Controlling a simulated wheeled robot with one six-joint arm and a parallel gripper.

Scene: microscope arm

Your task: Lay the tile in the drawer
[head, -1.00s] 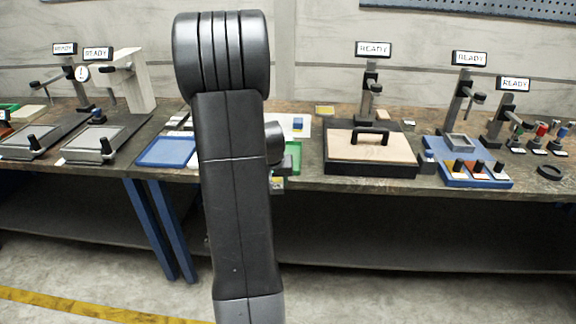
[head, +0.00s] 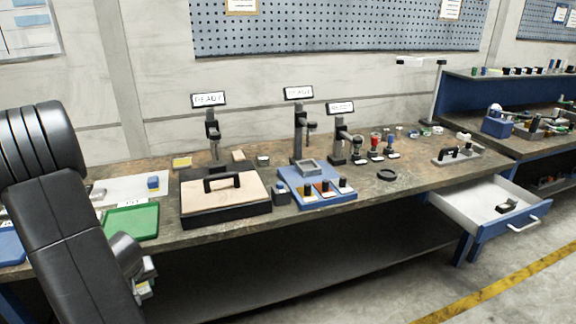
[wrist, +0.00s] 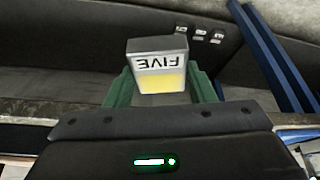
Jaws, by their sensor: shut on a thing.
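In the head view my arm fills the left edge, and I cannot make out the gripper or tile clearly. The drawer (head: 452,201) is pulled out under the right end of the bench, with a white inside, blue front and pale handle. A small dark object (head: 506,206) lies in it. The gripper is far to the left of the drawer.
On the bench (head: 405,190) stand a green tray (head: 131,222), a handled box (head: 225,207), a blue fixture (head: 328,201) and several stands with READY signs. A lower shelf (head: 300,262) runs beneath. Floor in front of the drawer looks clear.

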